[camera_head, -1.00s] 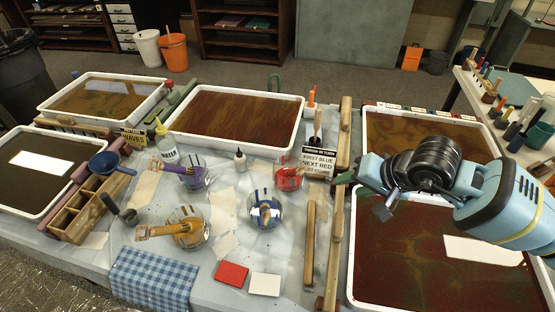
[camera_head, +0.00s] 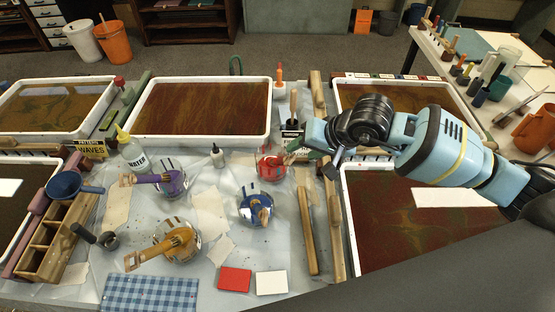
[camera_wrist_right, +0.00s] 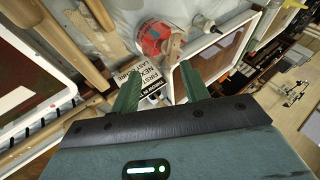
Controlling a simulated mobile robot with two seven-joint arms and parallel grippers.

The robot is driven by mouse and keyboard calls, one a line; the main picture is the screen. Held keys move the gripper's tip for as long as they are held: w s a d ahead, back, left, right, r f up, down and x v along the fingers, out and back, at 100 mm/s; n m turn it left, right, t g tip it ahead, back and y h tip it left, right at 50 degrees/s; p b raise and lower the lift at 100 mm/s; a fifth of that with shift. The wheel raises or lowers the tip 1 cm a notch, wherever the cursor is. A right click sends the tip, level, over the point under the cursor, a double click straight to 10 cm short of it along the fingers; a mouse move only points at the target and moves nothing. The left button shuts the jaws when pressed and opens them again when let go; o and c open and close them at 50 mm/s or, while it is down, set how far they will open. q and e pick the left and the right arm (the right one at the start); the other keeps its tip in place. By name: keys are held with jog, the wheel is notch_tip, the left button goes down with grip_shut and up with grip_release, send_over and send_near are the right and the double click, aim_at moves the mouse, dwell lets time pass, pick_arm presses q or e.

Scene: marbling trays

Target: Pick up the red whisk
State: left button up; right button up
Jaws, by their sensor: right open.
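The red whisk (camera_head: 272,168) sits in a round glass jar with red in it, right of the middle of the table in the head view. In the right wrist view the red jar (camera_wrist_right: 152,37) and a wooden handle (camera_wrist_right: 174,48) show beyond the fingertips. My right gripper (camera_head: 297,152) is just to the right of the whisk in the head view. In the right wrist view its green fingers (camera_wrist_right: 159,78) are spread apart with nothing held between them. The whisk's lower part is hard to make out. My left gripper is not in view.
A black-and-white sign (camera_wrist_right: 156,78) stands close to the right fingers. Similar jars hold purple (camera_head: 171,180), blue (camera_head: 256,204) and orange (camera_head: 179,240) whisks. Wooden rakes (camera_head: 308,230) and a marbling tray (camera_head: 345,215) lie at the right.

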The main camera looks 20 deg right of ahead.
aim_at(279, 161)
jog(key=x, duration=0.5)
jog(key=shift+w+a+f+p, duration=0.1)
jog(key=shift+w+f+p, duration=0.15)
jog(key=shift+p, duration=0.05)
jog(key=shift+c, duration=0.2)
grip_shut()
